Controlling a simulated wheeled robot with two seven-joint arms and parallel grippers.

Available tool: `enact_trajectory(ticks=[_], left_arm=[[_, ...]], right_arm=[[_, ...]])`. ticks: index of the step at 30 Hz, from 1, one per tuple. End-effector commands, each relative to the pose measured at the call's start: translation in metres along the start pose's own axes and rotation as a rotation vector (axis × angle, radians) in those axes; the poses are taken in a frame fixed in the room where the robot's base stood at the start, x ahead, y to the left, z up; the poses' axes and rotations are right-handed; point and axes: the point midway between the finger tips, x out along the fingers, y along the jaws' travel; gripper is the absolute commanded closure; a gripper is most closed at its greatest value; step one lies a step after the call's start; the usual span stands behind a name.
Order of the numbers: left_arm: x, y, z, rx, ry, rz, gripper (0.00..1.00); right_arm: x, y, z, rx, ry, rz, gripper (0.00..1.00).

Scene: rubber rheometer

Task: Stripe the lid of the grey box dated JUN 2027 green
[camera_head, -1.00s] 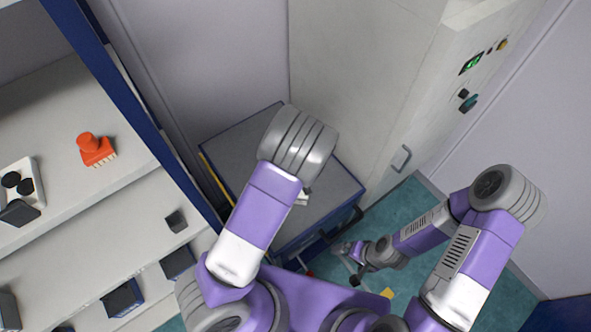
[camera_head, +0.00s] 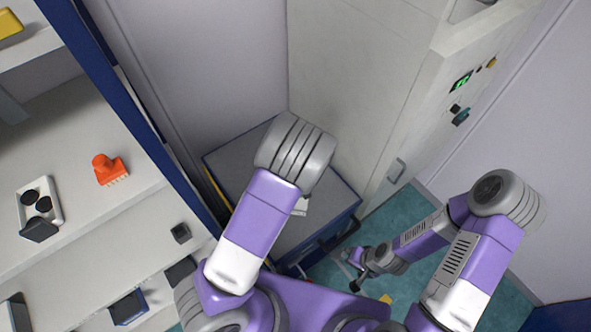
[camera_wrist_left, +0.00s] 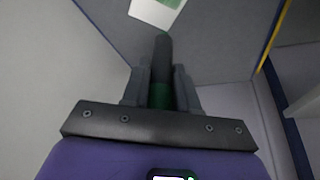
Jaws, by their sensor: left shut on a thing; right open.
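My left gripper (camera_wrist_left: 160,90) is shut on a dark green marker-like cylinder (camera_wrist_left: 161,62), which points away from the wrist. In the head view my left arm hides this gripper. A white card or sheet with a green patch (camera_wrist_left: 157,10) lies ahead of the cylinder's tip, apart from it in the picture. My right gripper (camera_head: 354,270) is small, low and open above the teal floor. Small dark grey boxes stand on the left shelves, one here (camera_head: 181,233) and a blue-edged one lower (camera_head: 128,307). No JUN 2027 date is readable.
A grey-topped blue cabinet (camera_head: 335,196) stands under my left arm, with a white item (camera_head: 300,207) on it. The tall pale machine (camera_head: 370,80) is behind it. An orange brush-like stamp (camera_head: 109,170) and a white tray with black discs (camera_head: 57,207) sit on the shelf.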

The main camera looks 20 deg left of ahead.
Motion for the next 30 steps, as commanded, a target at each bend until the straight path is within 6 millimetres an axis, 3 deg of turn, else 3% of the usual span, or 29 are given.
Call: enact_trajectory(ticks=[11,21,30], left_arm=[[-0.004,0.0,-0.001,0.0,-0.001,0.0,1.0],[-0.03,0.0,-0.012,0.001,-0.001,0.001,1.0],[-0.029,0.0,-0.012,0.0,-0.001,0.0,1.0]], right_arm=[[-0.003,-0.001,0.0,0.0,0.0,0.0,0.0],[-0.026,-0.01,0.001,0.0,0.0,0.0,0.0],[-0.025,-0.009,0.001,0.0,0.0,0.0,0.0]])
